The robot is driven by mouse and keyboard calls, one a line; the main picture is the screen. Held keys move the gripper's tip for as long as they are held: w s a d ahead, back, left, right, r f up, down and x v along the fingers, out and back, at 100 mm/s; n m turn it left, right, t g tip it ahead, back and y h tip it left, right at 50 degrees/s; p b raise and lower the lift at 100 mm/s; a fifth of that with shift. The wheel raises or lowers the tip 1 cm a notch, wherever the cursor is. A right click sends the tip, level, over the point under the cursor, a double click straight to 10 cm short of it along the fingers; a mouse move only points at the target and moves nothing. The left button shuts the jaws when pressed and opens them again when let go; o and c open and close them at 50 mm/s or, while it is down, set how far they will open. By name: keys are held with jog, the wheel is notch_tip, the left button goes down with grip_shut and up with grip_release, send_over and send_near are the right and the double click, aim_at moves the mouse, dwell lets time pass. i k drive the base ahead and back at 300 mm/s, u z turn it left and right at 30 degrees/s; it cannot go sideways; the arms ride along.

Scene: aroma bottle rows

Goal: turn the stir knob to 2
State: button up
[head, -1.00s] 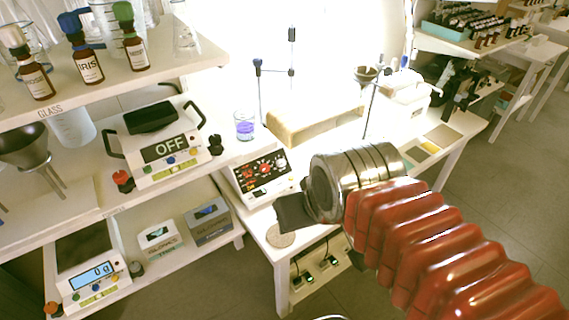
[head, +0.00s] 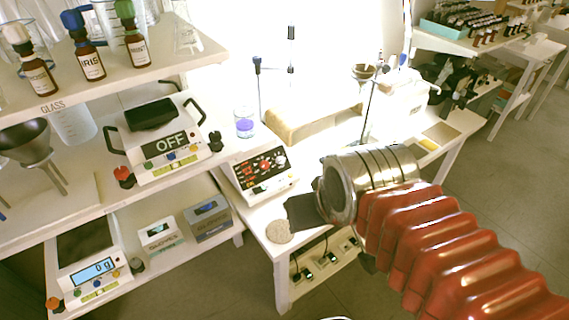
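The stirrer unit (head: 262,187) is a white box with a dark sloped front panel, standing on the white bench. Its panel carries red and white knobs; a pale knob (head: 281,161) sits at the panel's right end. The numbers beside the knobs are too small to read, so I cannot tell the stir setting. My gripper (head: 300,212) is to the right of and nearer than the unit, apart from the panel. One dark finger shows, pointing left; the rest is hidden behind the metal wrist, so its opening cannot be judged.
A glass beaker with purple liquid (head: 245,124) stands behind the unit. A scale reading OFF (head: 168,145) is to the left. A round pale disc (head: 279,232) lies at the bench's front corner. A tan-edged tray (head: 310,124) and clamp stands are behind.

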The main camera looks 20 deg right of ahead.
aim_at(280, 159)
jog(key=k, duration=1.1)
jog(key=u, duration=0.55)
jog(key=i, duration=1.5)
